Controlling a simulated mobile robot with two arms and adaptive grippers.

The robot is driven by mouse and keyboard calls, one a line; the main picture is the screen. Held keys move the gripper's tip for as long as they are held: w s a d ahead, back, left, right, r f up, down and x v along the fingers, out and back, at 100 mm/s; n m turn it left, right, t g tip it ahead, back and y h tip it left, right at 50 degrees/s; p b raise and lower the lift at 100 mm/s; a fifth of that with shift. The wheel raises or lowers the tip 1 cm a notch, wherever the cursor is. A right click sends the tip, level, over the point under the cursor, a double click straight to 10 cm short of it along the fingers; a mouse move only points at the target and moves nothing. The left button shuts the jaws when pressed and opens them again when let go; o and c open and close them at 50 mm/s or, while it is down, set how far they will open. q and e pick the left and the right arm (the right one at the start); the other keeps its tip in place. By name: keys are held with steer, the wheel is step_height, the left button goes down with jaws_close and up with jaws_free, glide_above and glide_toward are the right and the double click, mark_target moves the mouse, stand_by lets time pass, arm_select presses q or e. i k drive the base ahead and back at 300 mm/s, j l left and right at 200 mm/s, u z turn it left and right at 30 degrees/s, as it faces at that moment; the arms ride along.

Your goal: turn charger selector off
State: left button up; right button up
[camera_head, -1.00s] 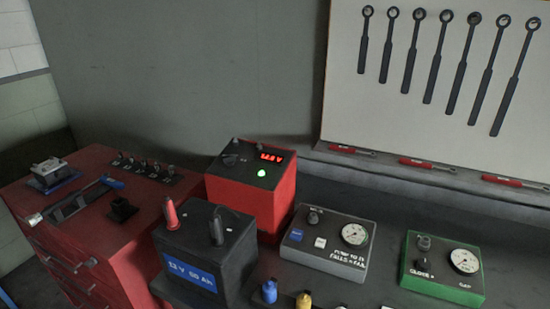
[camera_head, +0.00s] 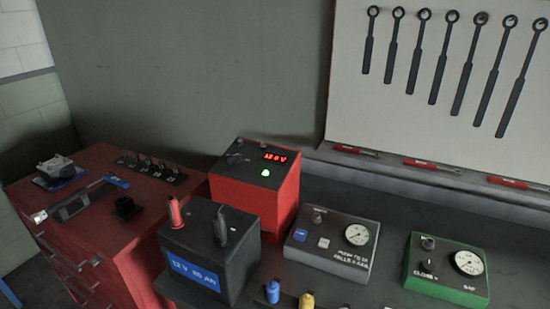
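The charger (camera_head: 254,207) is a red box with a black top panel, standing on the bench behind the battery. Its selector knob (camera_head: 236,158) is dark and sits on the left of the panel; its pointer setting is too small to read. A red lit display (camera_head: 276,157) and a green light (camera_head: 266,173) glow on the panel. The black battery (camera_head: 203,258) with a blue label stands in front of the charger, with a red clamp (camera_head: 175,212) and a black clamp (camera_head: 222,227) on top. Neither of my grippers shows.
A red tool cabinet (camera_head: 85,215) with parts on top stands at the left. A grey gauge box (camera_head: 330,248) and a green gauge box (camera_head: 445,270) stand on the bench at the right. Wrenches hang on a pale board (camera_head: 400,110) behind.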

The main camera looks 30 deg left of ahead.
mark_target(233, 160)
steer(key=j+u, duration=0.15)
steer(key=u, duration=1.05)
